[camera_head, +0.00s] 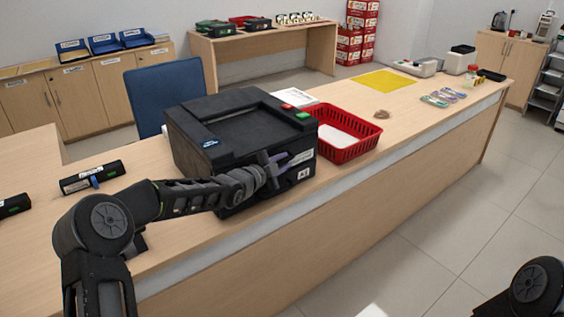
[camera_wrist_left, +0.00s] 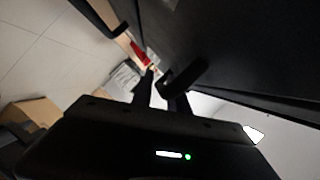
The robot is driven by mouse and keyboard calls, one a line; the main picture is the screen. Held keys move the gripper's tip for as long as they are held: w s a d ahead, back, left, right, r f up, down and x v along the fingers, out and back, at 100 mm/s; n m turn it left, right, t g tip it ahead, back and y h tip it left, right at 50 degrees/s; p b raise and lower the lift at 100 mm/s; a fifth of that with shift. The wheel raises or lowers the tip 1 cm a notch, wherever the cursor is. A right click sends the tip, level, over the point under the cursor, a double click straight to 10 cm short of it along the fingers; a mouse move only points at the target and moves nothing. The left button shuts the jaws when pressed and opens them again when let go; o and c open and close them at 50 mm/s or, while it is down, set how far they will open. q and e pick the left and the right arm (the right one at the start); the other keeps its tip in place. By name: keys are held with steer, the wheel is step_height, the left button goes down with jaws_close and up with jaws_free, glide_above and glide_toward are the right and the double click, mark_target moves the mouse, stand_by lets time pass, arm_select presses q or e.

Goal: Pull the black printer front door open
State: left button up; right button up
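The black printer (camera_head: 235,110) stands on the wooden counter. Its front faces the aisle and carries white labels. My left arm crosses in front of it and covers much of the front door, so I cannot tell whether the door is fully closed. My left gripper (camera_head: 276,168) is close against the front face. In the left wrist view the two fingers (camera_wrist_left: 160,86) stand apart with a narrow gap, beside the printer's dark surface (camera_wrist_left: 240,45). I see nothing clearly held between them. My right gripper is out of view; only part of my right arm shows at the lower right.
A red basket (camera_head: 343,151) with white paper stands right of the printer. A yellow mat (camera_head: 384,80) lies farther along the counter (camera_head: 440,125). A blue chair (camera_head: 160,90) is behind the printer. A small black device (camera_head: 92,177) lies to the left.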

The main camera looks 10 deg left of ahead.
arm_select(q)
steer(key=shift+c, duration=0.4)
jaws_close()
stand_by(0.9)
